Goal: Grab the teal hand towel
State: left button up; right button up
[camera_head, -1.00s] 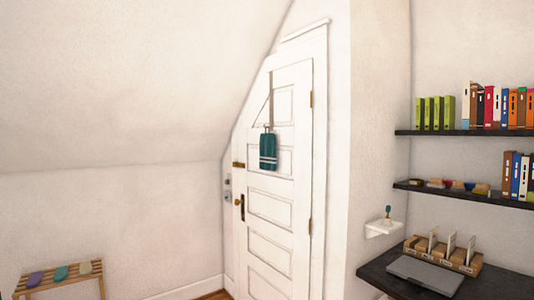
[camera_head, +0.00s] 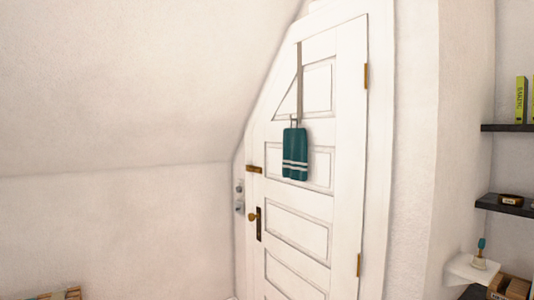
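The teal hand towel (camera_head: 295,155) hangs folded on the white door (camera_head: 345,190). It has two pale stripes near its lower edge. It hangs from a small hook on a long grey strap (camera_head: 299,85) that runs down from the top of the door. Neither of my grippers shows in the head view, and nothing touches the towel.
The door is closed, with a brass knob (camera_head: 252,217) and a brass latch (camera_head: 254,169) at its left. Dark shelves (camera_head: 508,128) and a small white ledge (camera_head: 466,270) stick out at the right. The sloped ceiling (camera_head: 130,80) comes down at the left.

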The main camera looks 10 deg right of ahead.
aim_at(295, 145)
jog(key=u, duration=0.15)
jog(key=i, duration=1.85)
